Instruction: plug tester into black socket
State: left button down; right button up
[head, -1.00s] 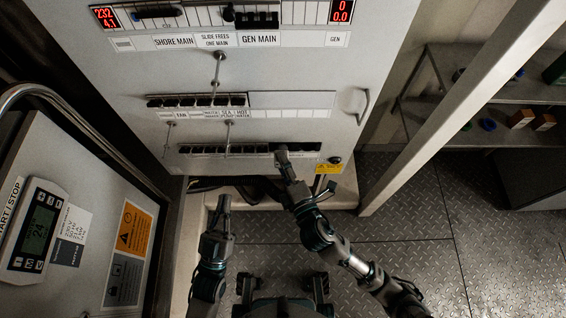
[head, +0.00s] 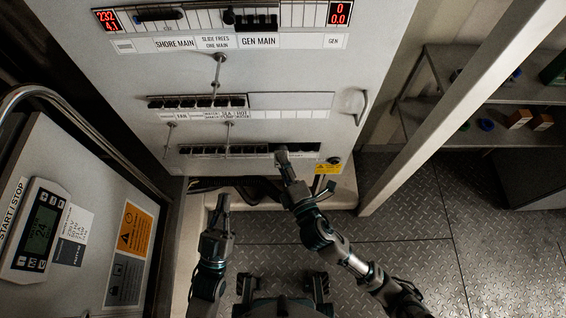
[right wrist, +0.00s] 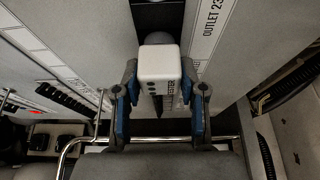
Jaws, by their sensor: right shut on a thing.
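My right gripper (head: 282,158) is at the right end of the lowest row of the cabinet panel. In the right wrist view the right gripper (right wrist: 160,98) is shut on the tester (right wrist: 159,63), a white block with dark dots on its face. The tester is held at a black strip (right wrist: 158,14) beside a label reading OUTLET 23. The tester hides the contact area, so I cannot tell whether it is in the black socket. My left gripper (head: 221,204) looks open and empty, below the panel at the left.
The cabinet panel (head: 250,75) carries breaker rows, projecting posts and a handle (head: 362,106) at its right. Dark cables (head: 262,190) hang below it. A control box with a display (head: 38,230) stands left. A shelf (head: 490,95) stands right, behind a slanted post (head: 450,90).

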jog(key=shift+w, duration=0.45)
dwell(0.6)
jog(key=o, duration=1.1)
jog(key=shift+o, duration=0.2)
jog(key=v, duration=1.2)
jog(key=shift+w+f, duration=0.1)
